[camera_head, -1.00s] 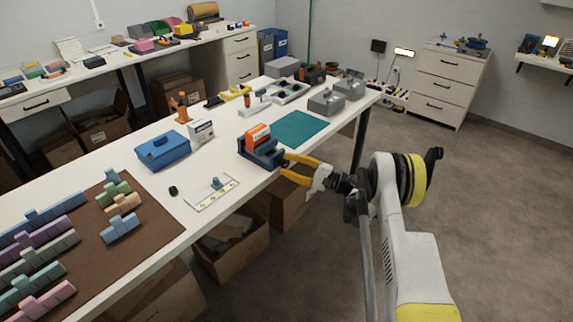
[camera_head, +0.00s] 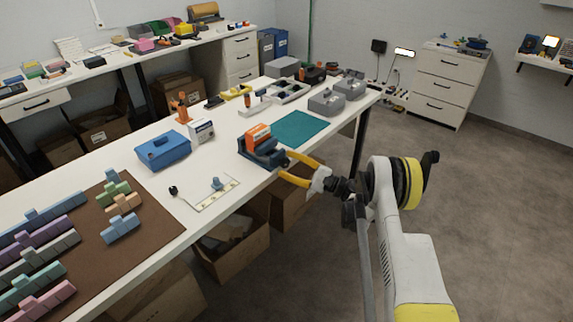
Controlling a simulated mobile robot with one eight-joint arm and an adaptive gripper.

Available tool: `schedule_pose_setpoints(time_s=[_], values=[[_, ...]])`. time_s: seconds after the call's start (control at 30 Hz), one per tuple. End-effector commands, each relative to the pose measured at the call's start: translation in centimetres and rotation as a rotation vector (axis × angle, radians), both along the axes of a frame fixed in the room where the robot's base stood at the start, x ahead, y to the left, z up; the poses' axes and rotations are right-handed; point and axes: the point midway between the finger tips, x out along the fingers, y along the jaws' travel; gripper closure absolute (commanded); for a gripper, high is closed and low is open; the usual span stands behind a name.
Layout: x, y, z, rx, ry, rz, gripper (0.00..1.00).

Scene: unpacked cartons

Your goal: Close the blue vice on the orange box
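The blue vice (camera_head: 268,158) stands near the front edge of the white table. The orange box (camera_head: 257,137) sits upright in the vice, toward its left part. I cannot tell whether both jaws touch the box. My gripper (camera_head: 284,164) has yellow fingers spread apart. It reaches over the table edge from the right, with its fingertips at the vice's right end. Whether the fingertips touch the vice, or have a part of it between them, is too small to tell.
The white table (camera_head: 225,165) also holds a blue toolbox (camera_head: 163,150), a small white box (camera_head: 201,131), a teal mat (camera_head: 297,129) and a metal plate (camera_head: 207,198) with a blue knob. Open cartons (camera_head: 236,255) stand below the front edge. The floor (camera_head: 470,220) on the right is clear.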

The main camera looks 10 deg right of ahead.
Motion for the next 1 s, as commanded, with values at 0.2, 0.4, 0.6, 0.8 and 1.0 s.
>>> schedule_pose_setpoints(time_s=[0.2, 0.4, 0.6, 0.8, 1.0], values=[[0.0, 0.0, 0.0, -0.001, 0.000, 0.000, 0.45], [-0.4, -0.6, -0.2, -0.001, 0.000, -0.001, 0.45], [-2.4, -3.7, -1.0, -0.002, -0.001, -0.004, 0.45], [-5.0, -7.2, -2.0, -0.001, 0.000, -0.003, 0.45], [-6.5, -9.1, -2.4, -0.003, 0.001, -0.002, 0.45]])
